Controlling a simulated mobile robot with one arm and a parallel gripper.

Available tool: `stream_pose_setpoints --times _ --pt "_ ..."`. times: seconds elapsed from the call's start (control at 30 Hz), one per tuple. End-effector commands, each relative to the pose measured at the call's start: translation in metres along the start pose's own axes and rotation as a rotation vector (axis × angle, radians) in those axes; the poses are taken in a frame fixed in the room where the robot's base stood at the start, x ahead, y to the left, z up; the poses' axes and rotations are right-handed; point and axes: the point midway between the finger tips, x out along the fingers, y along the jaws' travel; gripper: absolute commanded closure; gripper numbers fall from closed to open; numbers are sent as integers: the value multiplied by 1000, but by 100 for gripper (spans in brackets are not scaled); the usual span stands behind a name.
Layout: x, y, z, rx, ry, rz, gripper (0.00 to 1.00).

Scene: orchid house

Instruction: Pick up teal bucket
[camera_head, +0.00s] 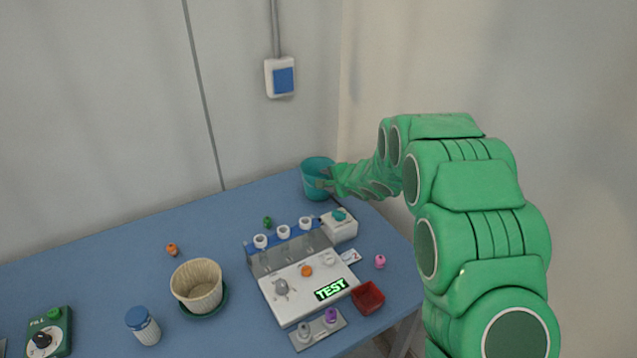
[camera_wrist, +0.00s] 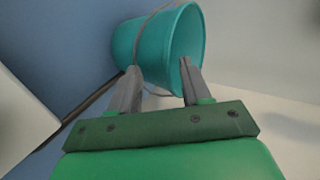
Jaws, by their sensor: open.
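The teal bucket (camera_head: 316,174) stands upright at the far right corner of the blue table, near the wall. My green arm reaches to it from the right, and my gripper (camera_head: 326,178) is at its near right side. In the wrist view the teal bucket (camera_wrist: 158,46), with a thin grey handle, fills the upper middle. My gripper's two grey fingers (camera_wrist: 160,75) are spread apart, and their tips overlap the bucket's lower edge in the picture. I cannot tell whether they touch it. My arm partly hides the bucket's right side in the head view.
A white device with a TEST display (camera_head: 300,282) stands on the blue table (camera_head: 110,250), near a white box (camera_head: 340,229) and a red tray (camera_head: 368,298). A beige pot (camera_head: 197,286), a blue-lidded jar (camera_head: 144,326) and a green FILL box (camera_head: 45,332) stand left. The table's back left is clear.

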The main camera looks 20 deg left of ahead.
Motion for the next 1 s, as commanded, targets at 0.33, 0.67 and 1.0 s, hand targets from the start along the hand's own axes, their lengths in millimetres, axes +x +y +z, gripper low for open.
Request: stream_pose_setpoints --times 0.33,0.67,1.0 --pt "0 0 0 0 0 0 94" --pt "0 0 0 0 0 0 100" --pt "-3 -5 0 0 0 -2 100"
